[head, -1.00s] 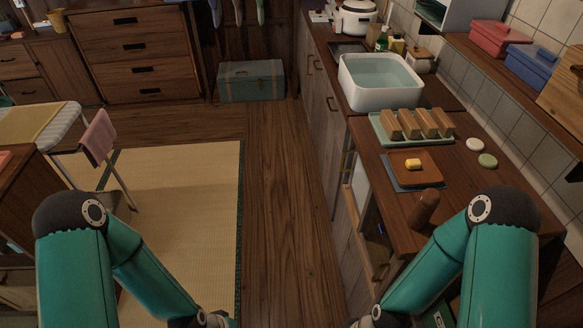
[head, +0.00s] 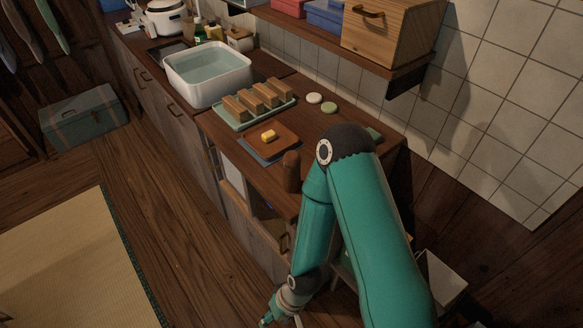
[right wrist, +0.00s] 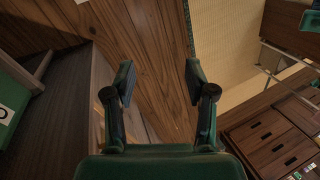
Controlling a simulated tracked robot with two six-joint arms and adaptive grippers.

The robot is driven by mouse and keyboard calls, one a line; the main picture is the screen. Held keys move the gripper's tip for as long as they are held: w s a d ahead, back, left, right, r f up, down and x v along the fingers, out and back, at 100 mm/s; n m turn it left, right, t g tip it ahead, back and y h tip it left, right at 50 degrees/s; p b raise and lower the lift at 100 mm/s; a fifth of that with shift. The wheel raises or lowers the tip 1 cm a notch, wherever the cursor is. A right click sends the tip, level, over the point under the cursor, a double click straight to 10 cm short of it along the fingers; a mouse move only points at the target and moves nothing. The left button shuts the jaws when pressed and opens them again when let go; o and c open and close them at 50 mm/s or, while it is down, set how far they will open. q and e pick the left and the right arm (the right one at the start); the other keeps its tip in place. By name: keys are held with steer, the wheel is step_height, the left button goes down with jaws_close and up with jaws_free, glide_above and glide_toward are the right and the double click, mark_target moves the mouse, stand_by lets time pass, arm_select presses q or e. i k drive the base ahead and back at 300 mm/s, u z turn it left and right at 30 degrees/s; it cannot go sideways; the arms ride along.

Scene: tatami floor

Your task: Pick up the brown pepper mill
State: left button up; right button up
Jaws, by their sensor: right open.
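The brown pepper mill (head: 291,172) stands upright near the front edge of the wooden counter in the head view. My right arm partly overlaps the counter just right of it. My right gripper (right wrist: 159,82) is open and empty in the right wrist view, with floorboards beyond its fingers. In the head view its wrist is low at the bottom edge, below the counter top and apart from the mill. The mill does not show in the right wrist view. My left gripper is out of view.
On the counter (head: 228,128), behind the mill, are a brown board (head: 282,145) with a yellow block, a green tray (head: 228,119) with several wooden blocks, and a white basin (head: 197,94). A shelf (head: 397,72) overhangs the back.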

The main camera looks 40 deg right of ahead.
mark_target(292, 177)
steer(key=u, duration=0.85)
steer(key=i, duration=0.15)
steer(key=z, duration=2.7)
steer(key=k, duration=1.05)
steer(key=u, duration=0.65)
steer(key=i, duration=1)
steer(key=u, duration=0.1)
